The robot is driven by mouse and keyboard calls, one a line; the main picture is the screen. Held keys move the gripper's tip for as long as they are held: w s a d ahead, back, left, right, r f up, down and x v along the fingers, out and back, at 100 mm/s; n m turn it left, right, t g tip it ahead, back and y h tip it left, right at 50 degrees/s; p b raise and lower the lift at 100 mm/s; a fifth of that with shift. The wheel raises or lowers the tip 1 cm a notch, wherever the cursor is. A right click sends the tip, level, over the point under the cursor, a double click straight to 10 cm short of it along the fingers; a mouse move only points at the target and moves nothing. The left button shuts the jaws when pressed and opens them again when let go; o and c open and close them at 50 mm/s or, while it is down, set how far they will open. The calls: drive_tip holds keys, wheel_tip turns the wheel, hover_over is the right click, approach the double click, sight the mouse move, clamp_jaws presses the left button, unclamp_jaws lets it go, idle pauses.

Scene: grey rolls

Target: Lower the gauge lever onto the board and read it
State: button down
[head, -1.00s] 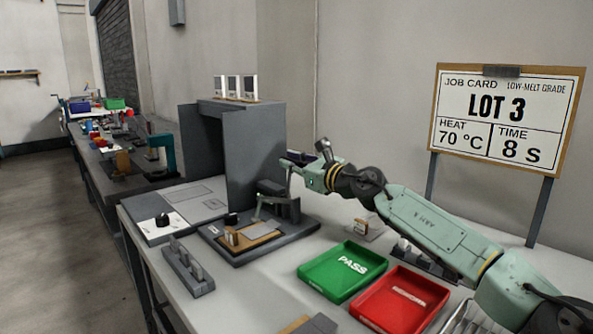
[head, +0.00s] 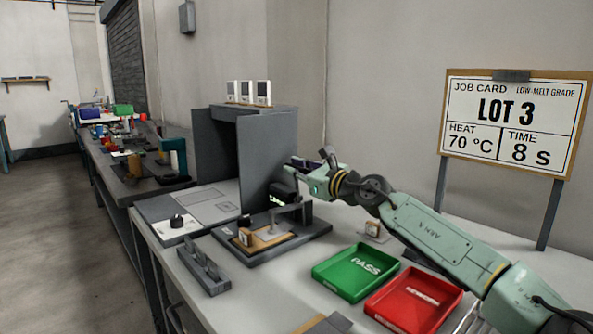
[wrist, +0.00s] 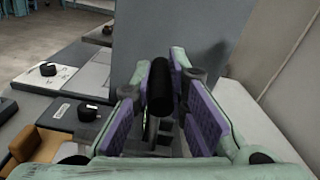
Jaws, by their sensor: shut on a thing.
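The gauge (head: 305,213) stands on a dark base plate on the bench, with its lever (head: 288,210) lying about level over the board. The tan board (head: 262,243) has a light grey plate on it under the lever; contact is too small to tell. My gripper (head: 288,190) is at the gauge, beside the grey panel. In the wrist view my gripper (wrist: 160,85) has its purple pads on either side of a black cylindrical handle (wrist: 159,88) and is shut on it. The gauge's reading cannot be made out.
A tall grey open housing (head: 263,160) stands close behind the gauge. A green PASS tray (head: 345,288) and a red tray (head: 405,318) lie to the right. A grey slotted rack (head: 205,270) is in front. A job card (head: 510,122) shows LOT 3, 70 °C, 8 s.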

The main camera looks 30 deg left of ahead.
drive_tip(key=shift+s+a+f, duration=0.1)
drive_tip(key=shift+s+a, duration=0.05)
drive_tip(key=c, duration=1.5)
unclamp_jaws()
drive_tip(key=shift+r, duration=0.2)
wheel_tip(320, 180, up, 10)
drive_tip(key=shift+f, duration=0.2)
